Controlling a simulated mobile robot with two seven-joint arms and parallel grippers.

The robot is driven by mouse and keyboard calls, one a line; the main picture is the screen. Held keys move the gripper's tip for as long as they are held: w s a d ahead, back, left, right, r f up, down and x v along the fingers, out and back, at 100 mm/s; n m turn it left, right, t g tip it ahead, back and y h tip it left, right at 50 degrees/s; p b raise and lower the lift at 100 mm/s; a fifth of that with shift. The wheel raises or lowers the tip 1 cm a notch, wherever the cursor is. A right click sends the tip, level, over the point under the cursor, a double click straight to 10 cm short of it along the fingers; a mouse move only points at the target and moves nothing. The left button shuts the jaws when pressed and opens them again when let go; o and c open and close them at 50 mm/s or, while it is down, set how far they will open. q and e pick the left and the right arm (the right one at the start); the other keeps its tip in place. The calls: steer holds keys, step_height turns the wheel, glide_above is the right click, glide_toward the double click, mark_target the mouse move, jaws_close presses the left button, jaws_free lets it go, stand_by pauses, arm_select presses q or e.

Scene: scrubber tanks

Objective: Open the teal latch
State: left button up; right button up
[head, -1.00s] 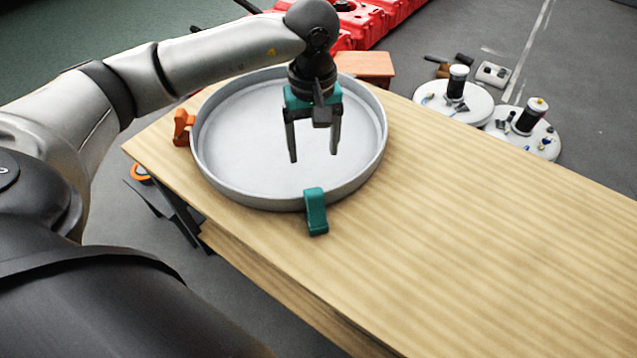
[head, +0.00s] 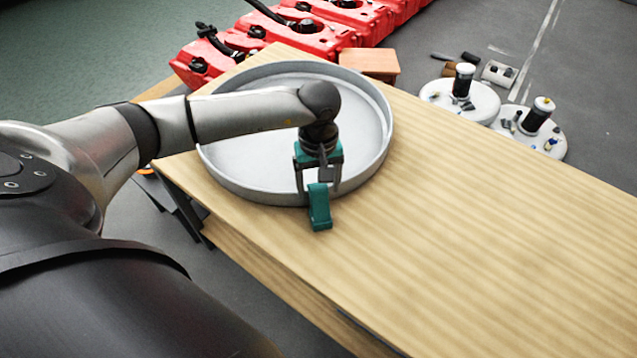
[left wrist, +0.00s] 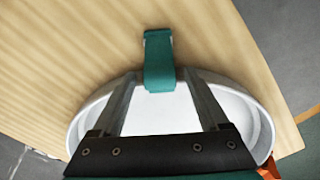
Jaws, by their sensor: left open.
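The teal latch (head: 319,207) sits at the near rim of a round grey tank (head: 226,183) on the wooden table. My left gripper (head: 318,190) is open, just behind and above the latch in the head view. In the left wrist view the latch (left wrist: 158,62) lies ahead, with its lower end between the lines of the two open fingers (left wrist: 157,88). I cannot tell whether a finger touches it. An orange part (left wrist: 268,168) shows at the edge of the left wrist view. My right gripper is not in view.
The wooden table (head: 480,220) is clear to the right of the tank. Red containers (head: 320,30) and a small brown block (head: 369,62) are behind it. Two white discs with black cylinders (head: 460,98) stand on the floor at the back right.

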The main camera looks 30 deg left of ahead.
arm_select(q)
steer(key=shift+c, duration=0.3)
jaws_close()
steer(key=shift+r, duration=0.1)
stand_by(0.9)
